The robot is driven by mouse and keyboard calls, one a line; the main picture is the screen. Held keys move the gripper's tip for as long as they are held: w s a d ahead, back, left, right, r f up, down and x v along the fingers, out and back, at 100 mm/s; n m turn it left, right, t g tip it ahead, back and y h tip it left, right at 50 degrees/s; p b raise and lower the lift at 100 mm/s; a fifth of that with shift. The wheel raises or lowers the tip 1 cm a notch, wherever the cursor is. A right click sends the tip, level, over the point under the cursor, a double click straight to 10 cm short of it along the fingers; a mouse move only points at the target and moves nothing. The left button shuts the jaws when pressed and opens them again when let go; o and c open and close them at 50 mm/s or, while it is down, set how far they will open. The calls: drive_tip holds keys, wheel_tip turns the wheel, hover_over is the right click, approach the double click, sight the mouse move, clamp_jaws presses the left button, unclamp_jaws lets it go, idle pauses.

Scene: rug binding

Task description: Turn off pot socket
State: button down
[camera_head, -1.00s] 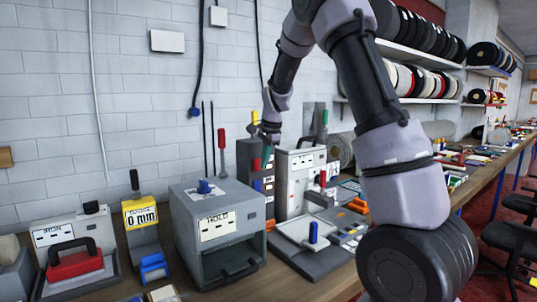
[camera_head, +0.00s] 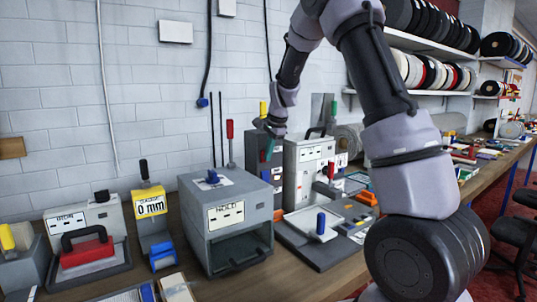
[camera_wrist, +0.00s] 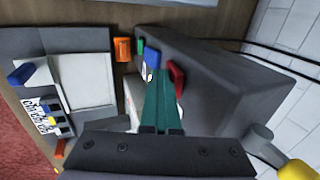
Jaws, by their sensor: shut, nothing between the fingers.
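A dark grey upright box (camera_head: 262,168) stands on the bench by the wall, with coloured switches and white labels on its front. I cannot read which one is the pot socket. In the wrist view the box (camera_wrist: 235,85) shows a green piece (camera_wrist: 140,45), a blue one (camera_wrist: 152,58) and a red one (camera_wrist: 177,75) along its side. My gripper (camera_head: 268,149) is shut and empty at the upper front of the box. Its teal fingers also show in the wrist view (camera_wrist: 153,82), their tips close to the blue and red pieces; I cannot tell whether they touch.
A light grey machine (camera_head: 303,172) stands right of the box. A tray with a blue knob (camera_head: 320,224) lies in front. Upright handled tools stand behind.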

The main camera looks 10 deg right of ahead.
drive_tip(key=shift+w+a+r, duration=0.1)
drive_tip(key=shift+r, duration=0.95)
